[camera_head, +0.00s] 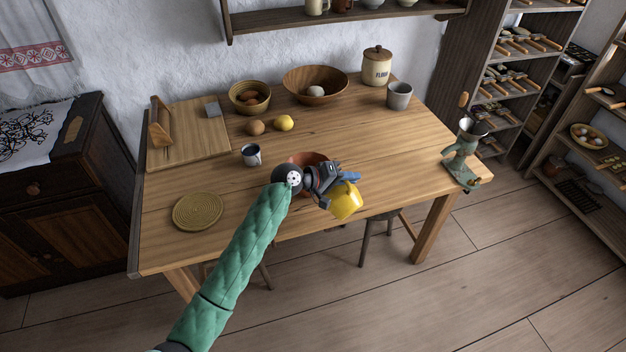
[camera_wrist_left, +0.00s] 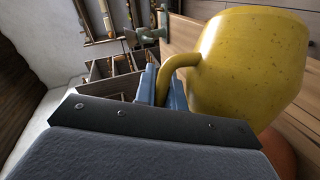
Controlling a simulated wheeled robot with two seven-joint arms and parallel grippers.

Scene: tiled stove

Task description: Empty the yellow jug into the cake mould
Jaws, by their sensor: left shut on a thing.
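My left gripper (camera_head: 328,183) is shut on the handle of the yellow jug (camera_head: 345,201), at the table's front edge. In the left wrist view the jug (camera_wrist_left: 250,65) fills the upper right, with its handle between the blue fingers (camera_wrist_left: 160,86). The jug's opening and contents are hidden, and I cannot tell its exact tilt. A terracotta bowl-like vessel, apparently the cake mould (camera_head: 306,157), stands on the table just behind my gripper and is mostly covered by it. A terracotta edge (camera_wrist_left: 282,152) also shows below the jug in the wrist view. My right gripper is not in view.
An enamel mug (camera_head: 252,155) stands left of the mould and a woven mat (camera_head: 198,211) lies at the front left. A grinder (camera_head: 462,155) is clamped at the right corner. Bowls, a flour jar (camera_head: 377,66) and a cup line the back. The table right of the mould is clear.

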